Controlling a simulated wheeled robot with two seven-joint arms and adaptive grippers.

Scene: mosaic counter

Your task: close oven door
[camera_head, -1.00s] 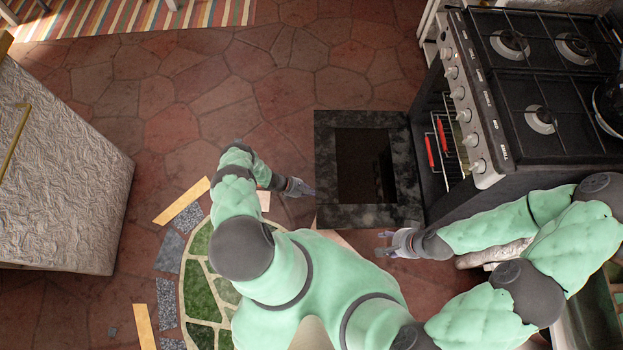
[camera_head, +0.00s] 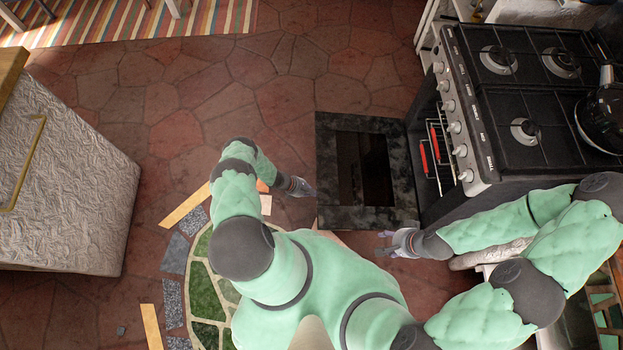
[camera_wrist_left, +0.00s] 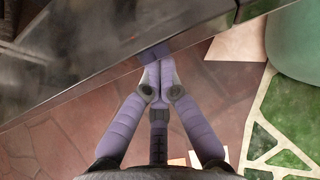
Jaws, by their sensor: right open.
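The oven door (camera_head: 335,216) hangs open, a dark marbled panel with a window, lowered out from the front of the oven. My left gripper (camera_head: 310,191) is just left of the door's outer edge. In the left wrist view the fingers of my left gripper (camera_wrist_left: 155,72) come together with nothing seen between them. Their tips are at the edge of the dark, glossy door (camera_wrist_left: 100,38); I cannot tell whether they touch it. My right gripper (camera_head: 383,244) is open and empty, below the door's lower right corner in the head view.
The stove top (camera_head: 540,90) has burners, front knobs and a dark pan (camera_head: 604,118). Red-handled racks (camera_head: 435,143) show inside the oven. A textured white cabinet (camera_head: 75,180) stands at left. The stone floor (camera_head: 250,90) beyond the door is clear.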

